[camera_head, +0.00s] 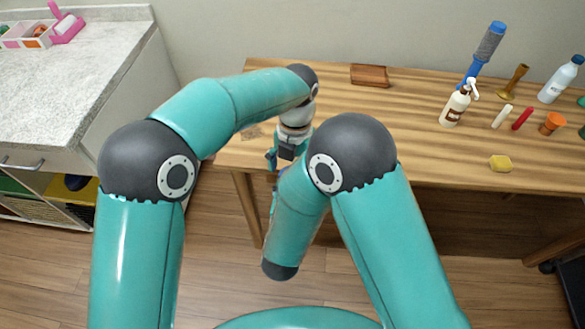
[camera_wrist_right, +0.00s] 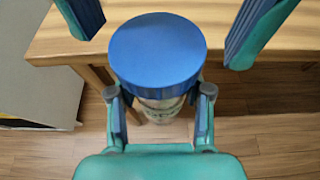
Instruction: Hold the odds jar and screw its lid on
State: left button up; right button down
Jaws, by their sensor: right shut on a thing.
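The odds jar (camera_wrist_right: 160,108) stands upright below its round blue lid (camera_wrist_right: 157,50) in the right wrist view, in front of the table edge. The lid sits over the jar's mouth and hides it, so I cannot tell how tightly it is on. My right gripper (camera_wrist_right: 162,115) is shut on the jar, with one finger on each side below the lid. My left gripper (camera_head: 279,158) points down in the head view. In the right wrist view its fingers are spread wide on either side of the lid, apart from it. The right gripper and most of the jar are hidden in the head view.
The wooden table (camera_head: 420,150) carries a brown tray (camera_head: 369,75), a spray bottle (camera_head: 456,105), a blue-handled brush (camera_head: 484,54), a yellow sponge (camera_head: 501,163) and an orange cup (camera_head: 552,123). A marble-topped counter (camera_head: 70,90) stands at left. Floor lies open below the jar.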

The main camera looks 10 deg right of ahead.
pick_arm(q)
jog(key=shift+r, duration=2.25)
jog(key=shift+c, duration=0.4)
